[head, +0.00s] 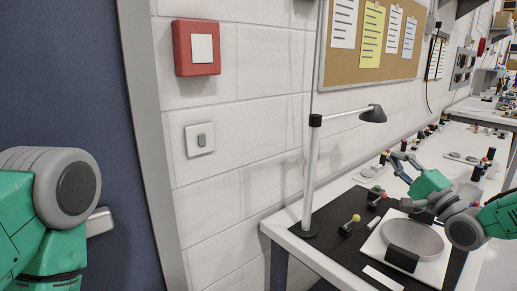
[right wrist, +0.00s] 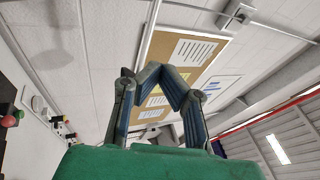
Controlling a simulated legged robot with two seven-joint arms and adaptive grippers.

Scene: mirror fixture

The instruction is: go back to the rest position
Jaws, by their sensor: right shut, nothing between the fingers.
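My right gripper (head: 401,165) is raised above the workbench (head: 340,262) at the right of the head view, behind the fixture. It is shut and empty. In the right wrist view its blue-grey fingers (right wrist: 158,76) point up, their tips close together, against the wall and ceiling. The fixture is a round grey disc (head: 418,236) on a white square plate (head: 436,270), with a black block (head: 402,259) at its front edge. My right forearm passes just above and behind it. My left arm shows at the left edge of the head view; its gripper is out of view.
A lamp (head: 312,170) stands on the bench's black mat (head: 330,236), beside small knobbed parts (head: 350,225). A corkboard (head: 375,40), red box (head: 197,47) and switch (head: 199,139) are on the wall. A blue door (head: 75,70) is at left. More small items stand farther along.

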